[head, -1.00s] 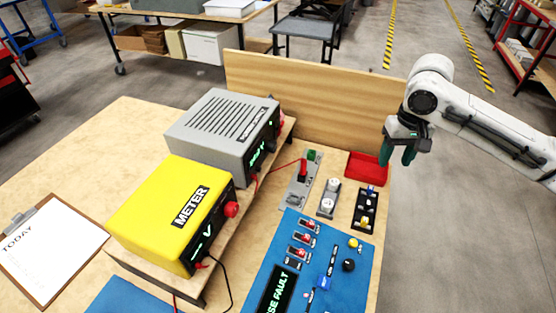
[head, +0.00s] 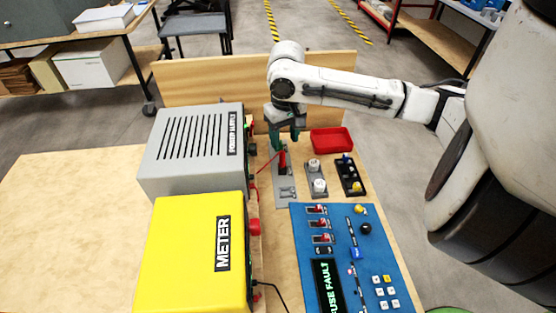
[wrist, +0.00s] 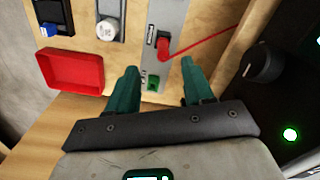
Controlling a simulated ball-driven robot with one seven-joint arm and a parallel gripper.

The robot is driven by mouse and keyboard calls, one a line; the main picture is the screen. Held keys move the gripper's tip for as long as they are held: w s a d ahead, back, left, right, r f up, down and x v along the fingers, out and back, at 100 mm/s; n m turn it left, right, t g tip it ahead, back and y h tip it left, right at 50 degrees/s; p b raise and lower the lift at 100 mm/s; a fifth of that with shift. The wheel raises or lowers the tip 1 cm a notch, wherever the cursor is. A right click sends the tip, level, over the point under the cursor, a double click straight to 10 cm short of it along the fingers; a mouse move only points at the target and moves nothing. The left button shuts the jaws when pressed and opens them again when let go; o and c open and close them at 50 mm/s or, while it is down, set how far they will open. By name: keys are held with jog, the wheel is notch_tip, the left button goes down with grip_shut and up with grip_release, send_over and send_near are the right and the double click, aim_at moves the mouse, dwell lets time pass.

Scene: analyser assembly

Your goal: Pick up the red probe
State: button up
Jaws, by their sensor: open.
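The red probe (wrist: 163,46) stands in a grey holder plate (wrist: 171,18), with a red lead running off to the right in the wrist view. In the head view the probe (head: 282,160) shows just below my gripper (head: 286,138). In the wrist view my gripper (wrist: 158,80) is open and empty, its two green fingers apart. The probe lies beyond the fingertips, between their lines. A green piece (wrist: 153,83) on the same plate shows between the fingers. I cannot tell the exact height of the fingers above the probe.
An empty red tray (head: 332,141) lies right of the holder. The grey power supply (head: 190,150) stands close on the left, with the yellow meter (head: 200,255) in front. A wooden back panel (head: 205,82) stands behind. A blue fault panel (head: 375,220) lies in front.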

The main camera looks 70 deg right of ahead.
aim_at(282, 152)
jog(key=shift+w+f, duration=0.15)
jog(key=shift+f, duration=1.65)
jog(key=shift+w+f, duration=0.1)
jog(key=shift+f, duration=1.65)
grip_shut()
